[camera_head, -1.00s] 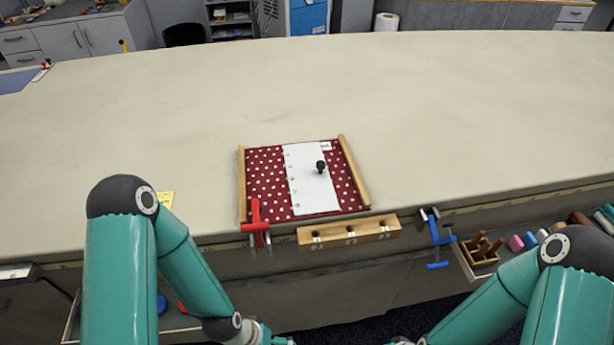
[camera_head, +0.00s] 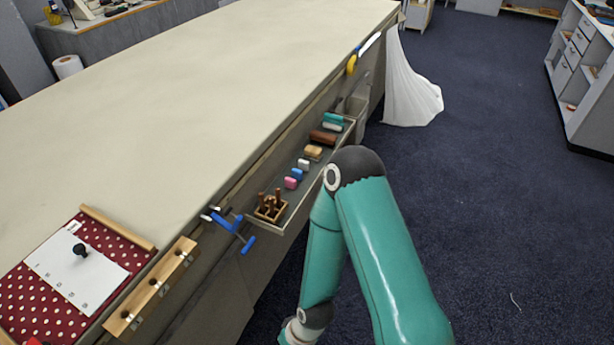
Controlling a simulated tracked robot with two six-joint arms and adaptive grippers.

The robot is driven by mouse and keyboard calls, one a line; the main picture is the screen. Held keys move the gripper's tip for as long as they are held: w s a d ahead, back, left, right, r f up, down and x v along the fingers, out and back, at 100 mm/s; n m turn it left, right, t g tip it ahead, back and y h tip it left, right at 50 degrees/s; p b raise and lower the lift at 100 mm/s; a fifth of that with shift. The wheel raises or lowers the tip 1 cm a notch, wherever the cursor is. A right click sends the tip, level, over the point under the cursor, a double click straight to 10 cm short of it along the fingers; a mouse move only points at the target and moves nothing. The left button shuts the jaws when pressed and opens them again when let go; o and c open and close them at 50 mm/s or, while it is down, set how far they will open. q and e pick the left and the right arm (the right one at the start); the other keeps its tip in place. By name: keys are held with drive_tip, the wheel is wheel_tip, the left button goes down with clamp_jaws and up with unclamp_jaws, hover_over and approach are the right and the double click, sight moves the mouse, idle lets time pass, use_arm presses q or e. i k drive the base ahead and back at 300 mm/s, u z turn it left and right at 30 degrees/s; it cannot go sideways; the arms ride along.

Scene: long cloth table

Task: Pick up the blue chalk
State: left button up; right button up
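The blue chalk (camera_head: 297,174) is a small blue piece in the narrow tray (camera_head: 285,225) along the table's front side. It lies between a pink piece (camera_head: 290,183) and a white piece (camera_head: 303,164). My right arm comes up from the bottom, to the right of the tray, with its elbow beside the tray. Its gripper is below the picture edge. My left arm and gripper are out of view.
A wooden holder with pegs (camera_head: 271,206), brown blocks (camera_head: 322,137) and teal pieces (camera_head: 333,118) share the tray. A blue clamp (camera_head: 230,224) sits on the table edge. A dotted red board (camera_head: 120,250) lies left. The carpet at right is mostly clear.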

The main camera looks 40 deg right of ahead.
sight(297, 174)
drive_tip(key=u, duration=1.45)
drive_tip(key=i, duration=0.1)
drive_tip(key=z, duration=2.4)
drive_tip(key=k, duration=0.55)
drive_tip(key=z, duration=0.75)
drive_tip(key=i, duration=2)
drive_tip(key=u, duration=0.4)
